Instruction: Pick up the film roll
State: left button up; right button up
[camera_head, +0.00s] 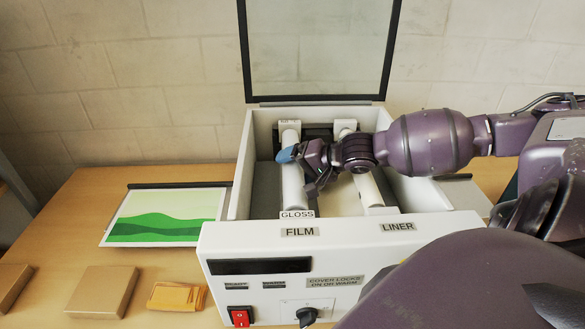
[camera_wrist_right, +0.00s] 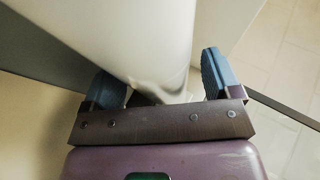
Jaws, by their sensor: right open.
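The film roll (camera_head: 292,195) is a long white cylinder in the left bay of the open laminator, behind the FILM label, with a GLOSS tag at its near end. My right gripper (camera_head: 302,168) reaches in from the right, at the roll's middle. In the right wrist view the white roll (camera_wrist_right: 140,35) runs between the two blue fingertips of the open gripper (camera_wrist_right: 162,85). A gap shows beside the right fingertip; contact at the left one is unclear. My left gripper is not in view.
The liner roll (camera_head: 371,192) lies to the right, partly under my right arm. The laminator's walls (camera_head: 239,180) surround both rolls, and its clear cover (camera_head: 318,50) stands raised behind. A green landscape print (camera_head: 165,220) and brown boxes (camera_head: 103,292) lie to the left.

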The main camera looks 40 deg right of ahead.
jog(key=shift+w+a, duration=0.1)
jog(key=c, duration=1.4)
jog(key=shift+r, duration=0.1)
jog(key=shift+r, duration=9.9)
